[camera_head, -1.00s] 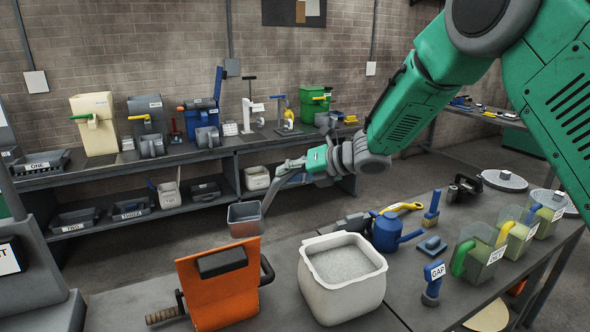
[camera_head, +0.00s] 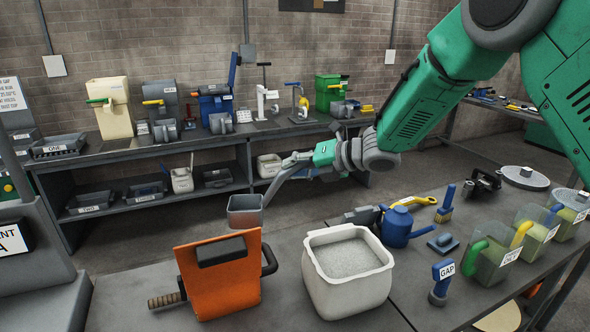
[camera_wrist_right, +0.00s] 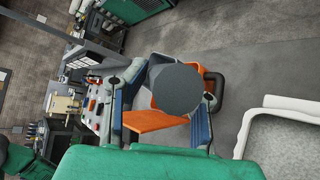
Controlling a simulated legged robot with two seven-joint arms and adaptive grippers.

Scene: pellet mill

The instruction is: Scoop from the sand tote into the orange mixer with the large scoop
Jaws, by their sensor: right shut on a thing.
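The large scoop (camera_head: 245,211) has a grey, box-shaped bowl, which hangs in the air just behind the top of the orange mixer. My right gripper (camera_head: 292,172) is shut on its handle, with the arm reaching in from the right. What the bowl holds cannot be made out. The orange mixer (camera_head: 228,285) stands at the table's front, with a dark block on its upper face. The white sand tote (camera_head: 318,285) stands to its right, filled with grey sand. In the right wrist view the mixer (camera_wrist_right: 160,120) is partly covered by a grey round shape, and the tote (camera_wrist_right: 280,135) is at right. My left gripper is out of view.
On the table right of the tote are a blue watering can (camera_head: 398,228), a GAP-labelled tool (camera_head: 442,283) and several clear bins with coloured scoops (camera_head: 493,262). A shelf bench (camera_head: 95,160) with containers stands along the brick wall. Open floor lies between.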

